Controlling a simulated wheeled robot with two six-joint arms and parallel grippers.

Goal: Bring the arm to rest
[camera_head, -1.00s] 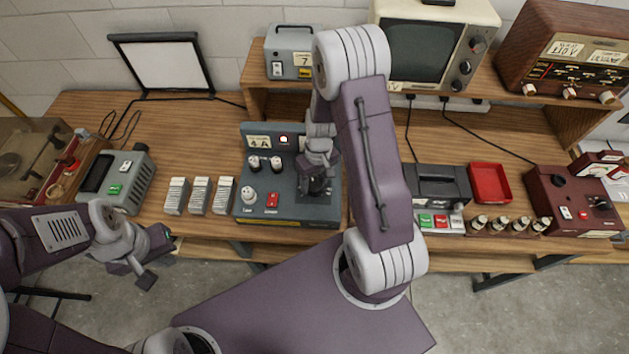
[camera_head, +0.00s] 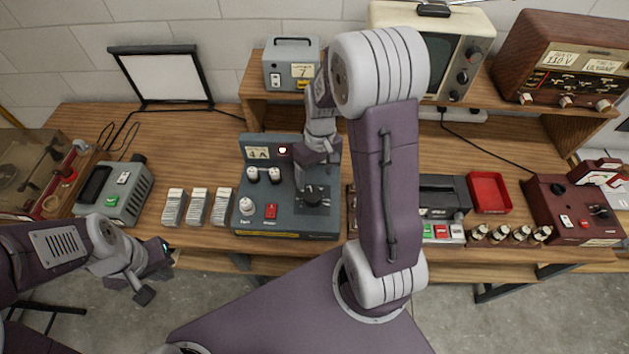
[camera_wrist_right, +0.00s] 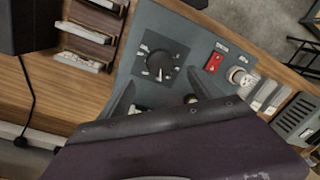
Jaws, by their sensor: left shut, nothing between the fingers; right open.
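My right arm arches over the bench. Its right gripper (camera_head: 310,178) is open and empty, beside and above the black dial (camera_head: 316,197) on the grey control box (camera_head: 258,217). The dial and its white pointer show uncovered in the right wrist view (camera_wrist_right: 159,65), with the gripper's fingers (camera_wrist_right: 160,98) at the near side of it. Whether a finger touches the box I cannot tell. My left gripper (camera_head: 152,280) is shut and empty, in front of the bench's front edge at the left.
A grey meter (camera_head: 130,205) and several small blocks (camera_head: 198,207) stand left of the box. A red tray (camera_head: 489,192) and a dark red unit (camera_head: 573,208) stand right. A shelf with a lamp supply (camera_head: 291,66) and a screen runs behind. Floor before the bench is open.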

